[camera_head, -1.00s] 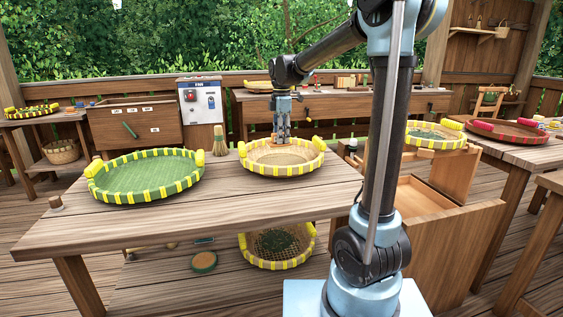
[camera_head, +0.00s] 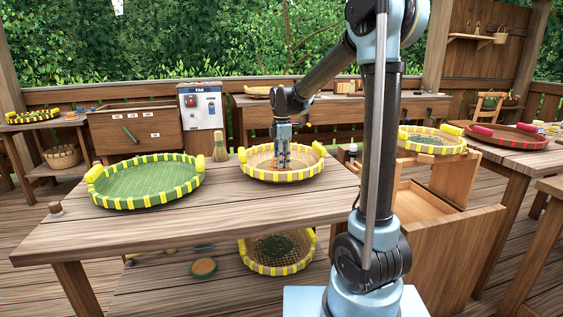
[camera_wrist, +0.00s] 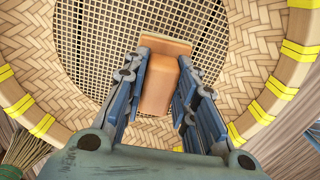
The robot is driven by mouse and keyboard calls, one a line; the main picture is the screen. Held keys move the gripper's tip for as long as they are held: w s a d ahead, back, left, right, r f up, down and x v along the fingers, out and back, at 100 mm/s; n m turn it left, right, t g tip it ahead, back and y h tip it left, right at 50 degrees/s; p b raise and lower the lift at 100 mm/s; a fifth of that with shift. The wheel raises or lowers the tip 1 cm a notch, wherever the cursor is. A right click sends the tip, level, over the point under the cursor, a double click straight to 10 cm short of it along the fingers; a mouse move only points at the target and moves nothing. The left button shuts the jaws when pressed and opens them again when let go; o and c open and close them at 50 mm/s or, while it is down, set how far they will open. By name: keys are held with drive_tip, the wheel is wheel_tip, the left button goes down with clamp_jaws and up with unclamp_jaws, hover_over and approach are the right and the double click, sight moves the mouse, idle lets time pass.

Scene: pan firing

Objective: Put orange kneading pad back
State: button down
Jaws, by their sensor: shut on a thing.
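The orange kneading pad (camera_wrist: 158,82) is a small block between my gripper's fingers in the wrist view. My gripper (camera_wrist: 158,100) is shut on it, with a finger on each side. In the head view my gripper (camera_head: 283,160) points down inside the rim of a woven basket tray (camera_head: 285,177) with yellow bands, on the wooden table. Only a sliver of the pad shows there. In the wrist view the tray's mesh bottom (camera_wrist: 105,50) lies beyond the pad. I cannot tell if the pad touches it.
A green tray (camera_head: 145,183) with yellow bands stands to the left on the table (camera_head: 230,215). A small brush (camera_head: 220,145) stands behind, between the two trays. Another basket (camera_head: 275,268) sits on the shelf below. More trays stand at the right.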

drive_tip(key=c, duration=1.3)
unclamp_jaws()
drive_tip(key=shift+f, duration=0.1)
